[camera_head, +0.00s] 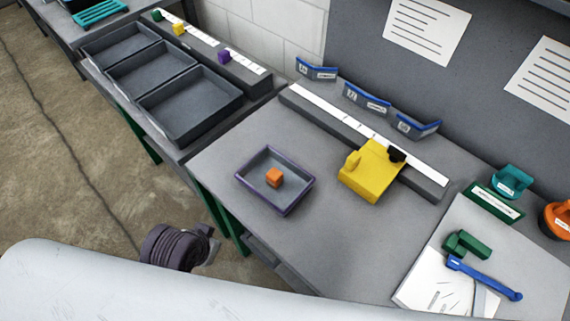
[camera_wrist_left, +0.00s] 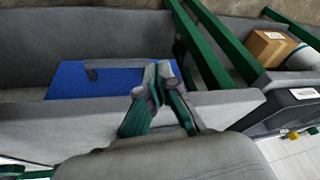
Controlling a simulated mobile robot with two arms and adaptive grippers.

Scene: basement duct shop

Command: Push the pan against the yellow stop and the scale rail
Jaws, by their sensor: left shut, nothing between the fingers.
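The pan (camera_head: 256,177) is a shallow grey tray with a purple rim. It lies flat on the grey bench in the head view, with an orange cube (camera_head: 275,177) in it. The yellow stop (camera_head: 368,175) sits to its right, against the scale rail (camera_head: 318,115), a long dark bar with a white strip on top. Bare bench separates the pan from both the stop and the rail. My left gripper (camera_wrist_left: 158,72) is shut and empty in the left wrist view, away from the pan. My right gripper is not in view.
Three blue-edged label holders (camera_head: 367,98) stand behind the rail. A green block (camera_head: 466,244) and a blue tool (camera_head: 485,278) lie on a white sheet at the right. Dark trays (camera_head: 190,103) stand on the left bench. The bench in front of the pan is clear.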

